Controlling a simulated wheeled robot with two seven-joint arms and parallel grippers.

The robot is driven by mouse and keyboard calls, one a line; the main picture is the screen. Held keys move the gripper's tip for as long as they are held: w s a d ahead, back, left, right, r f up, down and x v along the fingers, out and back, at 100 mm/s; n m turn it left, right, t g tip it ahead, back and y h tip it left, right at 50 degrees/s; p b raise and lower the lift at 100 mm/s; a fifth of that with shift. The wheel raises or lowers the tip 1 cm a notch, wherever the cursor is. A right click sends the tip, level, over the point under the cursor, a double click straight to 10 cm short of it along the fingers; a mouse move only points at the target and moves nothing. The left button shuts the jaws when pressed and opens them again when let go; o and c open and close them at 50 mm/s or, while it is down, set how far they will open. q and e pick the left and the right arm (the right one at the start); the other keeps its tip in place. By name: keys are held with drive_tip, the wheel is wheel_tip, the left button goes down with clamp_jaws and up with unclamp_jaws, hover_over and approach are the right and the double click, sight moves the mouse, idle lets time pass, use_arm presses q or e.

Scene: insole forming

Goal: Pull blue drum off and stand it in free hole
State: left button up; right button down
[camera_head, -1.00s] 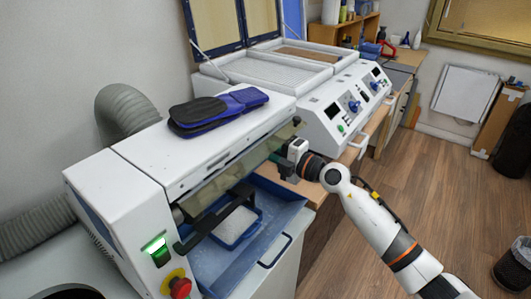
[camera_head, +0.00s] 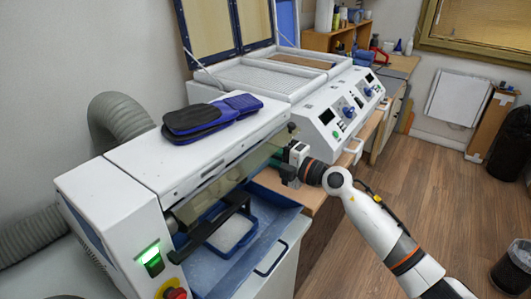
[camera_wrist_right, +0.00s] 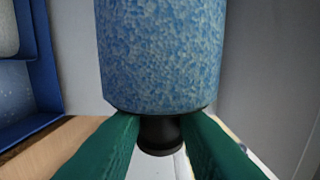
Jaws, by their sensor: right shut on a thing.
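The blue drum (camera_wrist_right: 160,55) has a speckled surface and fills the upper middle of the right wrist view. A short black hub (camera_wrist_right: 160,134) sticks out of its near end. My right gripper (camera_wrist_right: 160,145) has its green fingers on either side of this hub and is shut on it. In the head view my right gripper (camera_head: 283,170) is at the right end of the white grinding machine (camera_head: 150,165). The drum cannot be made out clearly there, behind the machine's clear guard and the gripper. I cannot make out a free hole. My left gripper is not in view.
A blue tray (camera_head: 268,225) sits below the machine's front opening. A black and blue pair of insoles (camera_head: 205,118) lies on top of the machine. A white control console (camera_head: 340,108) stands behind the gripper.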

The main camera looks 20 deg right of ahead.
drive_tip(key=v, duration=1.4)
idle(0.5)
